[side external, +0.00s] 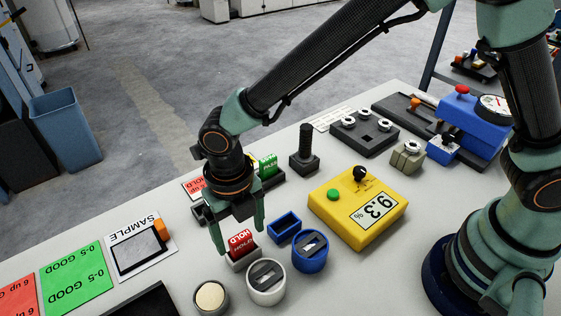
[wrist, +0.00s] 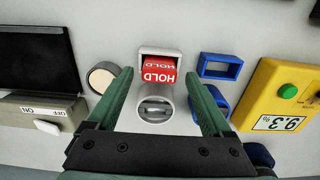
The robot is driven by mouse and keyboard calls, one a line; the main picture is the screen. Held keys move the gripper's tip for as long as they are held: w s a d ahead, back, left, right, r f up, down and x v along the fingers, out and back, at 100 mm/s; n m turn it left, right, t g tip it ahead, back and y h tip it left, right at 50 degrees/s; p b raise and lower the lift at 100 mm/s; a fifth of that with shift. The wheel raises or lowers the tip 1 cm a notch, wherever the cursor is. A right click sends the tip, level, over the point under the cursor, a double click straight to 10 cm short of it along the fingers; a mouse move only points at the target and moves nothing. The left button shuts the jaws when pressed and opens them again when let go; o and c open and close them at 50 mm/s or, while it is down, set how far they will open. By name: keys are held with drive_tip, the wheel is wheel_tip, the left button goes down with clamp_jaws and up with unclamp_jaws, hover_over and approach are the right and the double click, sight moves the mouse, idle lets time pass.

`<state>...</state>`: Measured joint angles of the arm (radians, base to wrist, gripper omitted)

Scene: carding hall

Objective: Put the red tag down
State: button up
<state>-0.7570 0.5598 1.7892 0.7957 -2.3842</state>
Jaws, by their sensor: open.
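The red tag (side external: 241,241), marked HOLD, stands in a small white open holder (side external: 243,262) on the bench. In the wrist view the red tag (wrist: 159,74) also shows in the white holder (wrist: 158,51); its lower end is hidden inside. My gripper (side external: 241,236) is open and low over the tag, with one finger on each side of it. In the wrist view my gripper (wrist: 158,80) has a clear gap between each finger and the tag.
A white round pot (side external: 267,290), a blue round pot (side external: 310,261) and an empty blue holder (side external: 284,228) stand close by. A yellow meter (side external: 357,207) is to the right. A green tag (side external: 267,166) is behind my gripper. A green GOOD mat (side external: 77,279) lies left.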

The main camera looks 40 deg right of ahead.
sight(240, 236)
drive_tip(key=w+d+r+m, duration=0.1)
drive_tip(key=d+r+m, duration=0.2)
drive_tip(key=r, duration=0.4)
drive_tip(key=w+d+r+m, duration=0.1)
drive_tip(key=d+r+m, duration=0.2)
drive_tip(key=r, duration=0.3)
drive_tip(key=s+d+r+m+t, duration=0.2)
drive_tip(key=d+r+m, duration=0.1)
drive_tip(key=d+m, duration=0.8)
drive_tip(key=s+d+r+m+t, duration=0.2)
drive_tip(key=d+m, duration=1)
drive_tip(key=m, duration=0.7)
drive_tip(key=shift+s+d+r+t, duration=0.3)
drive_tip(key=shift+r+t, duration=0.15)
drive_tip(key=shift+t, duration=0.35)
drive_tip(key=shift+a, duration=0.1)
